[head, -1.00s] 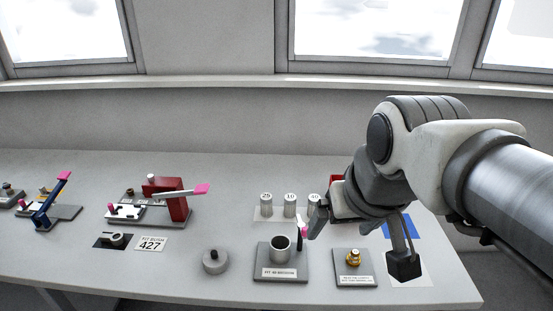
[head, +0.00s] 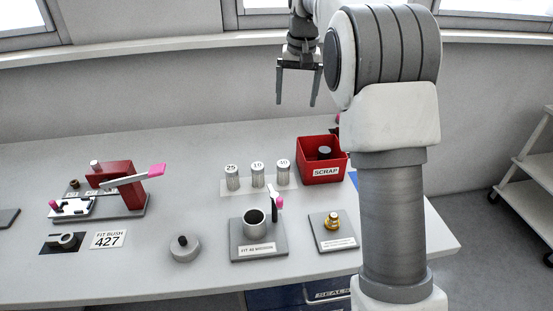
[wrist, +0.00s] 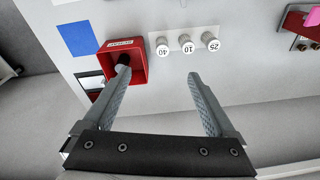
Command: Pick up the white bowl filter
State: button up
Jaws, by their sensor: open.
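Three small cylindrical canisters with white numbered tops stand in a row on a pale strip: 25 (head: 232,178), 10 (head: 257,175) and 40 (head: 283,173). In the wrist view, 40 (wrist: 163,47), 10 (wrist: 187,45) and 25 (wrist: 211,42) show upside down. No label reads "white bowl filter", and I cannot tell which thing it is. My gripper (head: 297,102) hangs above the back of the bench, pointing down. In the wrist view my gripper (wrist: 158,75) is open, with nothing between its fingers; the canisters lie beyond the fingertips.
A red SCRAP bin (head: 321,173) holding a dark part stands right of the canisters. In front are a grey fixture with a cup (head: 257,224), a brass fitting on a plate (head: 333,222) and a round grey knob (head: 184,248). A red press (head: 122,180) stands left.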

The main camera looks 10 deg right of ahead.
jog(key=w+f+g, duration=0.1)
jog(key=w+f, duration=0.5)
jog(key=f, duration=0.3)
jog(key=b, duration=0.2)
send_near(284, 164)
jog(key=shift+g, duration=0.4)
jog(key=f, duration=0.8)
jog(key=shift+w+a+f, duration=0.15)
jog(key=shift+w+f, duration=0.1)
jog(key=shift+w, duration=0.05)
jog(key=shift+w+f, duration=0.1)
jog(key=shift+f, duration=1.3)
jog(key=shift+w+f, duration=0.15)
jog(key=shift+f, duration=1.3)
grip_shut()
